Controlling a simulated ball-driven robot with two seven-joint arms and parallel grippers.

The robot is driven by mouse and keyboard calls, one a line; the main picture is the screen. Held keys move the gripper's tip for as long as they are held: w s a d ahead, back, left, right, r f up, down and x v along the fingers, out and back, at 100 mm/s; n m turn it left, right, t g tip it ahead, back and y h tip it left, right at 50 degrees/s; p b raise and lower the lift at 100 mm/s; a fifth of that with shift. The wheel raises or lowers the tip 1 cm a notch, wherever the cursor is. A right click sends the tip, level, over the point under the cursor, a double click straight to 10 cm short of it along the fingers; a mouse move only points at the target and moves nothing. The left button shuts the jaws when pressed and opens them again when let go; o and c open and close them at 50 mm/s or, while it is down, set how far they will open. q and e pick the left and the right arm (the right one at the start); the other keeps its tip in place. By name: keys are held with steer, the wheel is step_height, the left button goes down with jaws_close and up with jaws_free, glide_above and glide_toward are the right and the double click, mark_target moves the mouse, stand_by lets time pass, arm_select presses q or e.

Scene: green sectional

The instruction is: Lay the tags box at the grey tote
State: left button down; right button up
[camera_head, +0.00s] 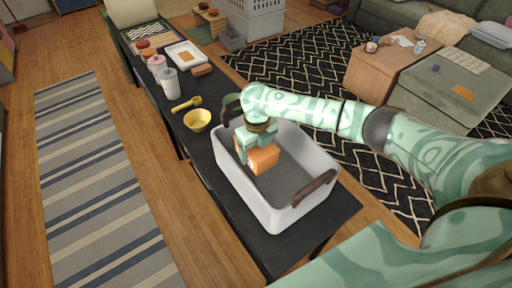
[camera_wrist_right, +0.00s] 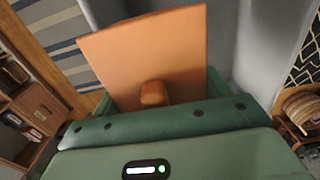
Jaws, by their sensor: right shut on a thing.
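My left gripper is out of view.
On the dark table (camera_head: 335,212) beyond the tote stand a yellow bowl (camera_head: 197,120), a yellow scoop (camera_head: 187,104), a white canister (camera_head: 170,80), a pink canister (camera_head: 156,64) and a white tray (camera_head: 176,50). A striped rug (camera_head: 90,190) lies to the left.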

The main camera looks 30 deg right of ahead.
arm_select(q)
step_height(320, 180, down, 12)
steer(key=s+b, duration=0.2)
steer(key=b, duration=0.9)
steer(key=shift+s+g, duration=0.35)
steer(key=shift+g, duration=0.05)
arm_select(e)
steer(key=shift+f, duration=8)
steer(key=o, duration=1)
steer(key=shift+o, duration=0.2)
arm_select(q)
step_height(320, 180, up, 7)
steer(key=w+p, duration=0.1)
steer(key=p, duration=0.5)
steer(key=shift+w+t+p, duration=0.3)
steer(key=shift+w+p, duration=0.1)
arm_select(e)
step_height(320, 180, up, 8)
